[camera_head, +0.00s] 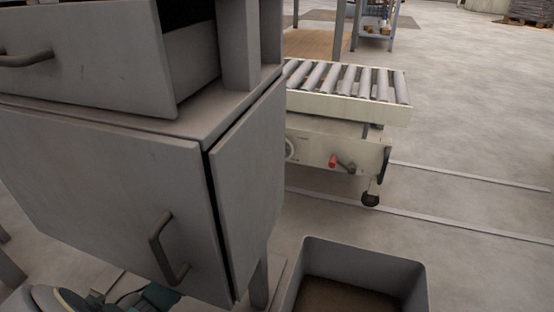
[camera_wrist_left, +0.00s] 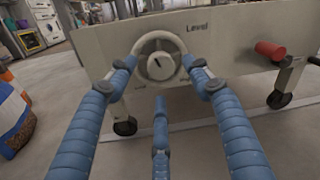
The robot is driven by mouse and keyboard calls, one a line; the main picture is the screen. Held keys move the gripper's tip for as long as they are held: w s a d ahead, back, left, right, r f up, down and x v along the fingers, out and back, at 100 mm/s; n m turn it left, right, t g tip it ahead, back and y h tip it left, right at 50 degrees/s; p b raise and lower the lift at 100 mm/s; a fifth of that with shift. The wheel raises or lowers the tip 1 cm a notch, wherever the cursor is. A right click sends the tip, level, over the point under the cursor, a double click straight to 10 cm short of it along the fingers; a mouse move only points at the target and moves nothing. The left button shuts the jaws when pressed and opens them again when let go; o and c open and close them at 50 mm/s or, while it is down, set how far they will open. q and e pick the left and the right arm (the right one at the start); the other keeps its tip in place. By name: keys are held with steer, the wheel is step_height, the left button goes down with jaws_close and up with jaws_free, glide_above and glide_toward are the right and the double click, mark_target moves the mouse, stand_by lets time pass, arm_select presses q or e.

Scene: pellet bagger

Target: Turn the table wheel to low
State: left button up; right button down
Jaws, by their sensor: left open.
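The table wheel (camera_wrist_left: 160,64) is a pale round handwheel with a hub on the front panel of the roller table, beside the word "Level". It faces my left wrist camera. My left gripper (camera_wrist_left: 160,86) is open, with its blue ribbed fingers spread at the left and right edges of the wheel and a third finger below it. I cannot tell whether the fingers touch the rim. In the head view the wheel (camera_head: 290,149) is partly hidden behind a grey cabinet. The roller table (camera_head: 345,108) has a cream frame. My right gripper is not in view.
The grey cabinet (camera_head: 110,190) with a handle fills the left of the head view. A red knob (camera_head: 332,161) sits on the table panel right of the wheel. An open grey bin (camera_head: 350,262) stands on the floor in front. The floor at right is clear.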

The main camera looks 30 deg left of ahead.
arm_select(q)
steer(key=w, duration=0.1)
steer(key=w+b, duration=0.1)
steer(key=w, duration=0.1)
steer(key=shift+w+a, duration=0.3)
steer(key=shift+w, duration=0.05)
steer(key=c, duration=1.1)
steer(key=shift+c, duration=0.2)
steer(key=shift+n, duration=0.3)
steer(key=n, duration=0.2)
steer(key=shift+n, duration=0.3)
steer(key=shift+a+n+t, duration=0.1)
steer(key=shift+n+t, duration=0.2)
steer(key=shift+n, duration=1.6)
steer(key=shift+c, duration=0.2)
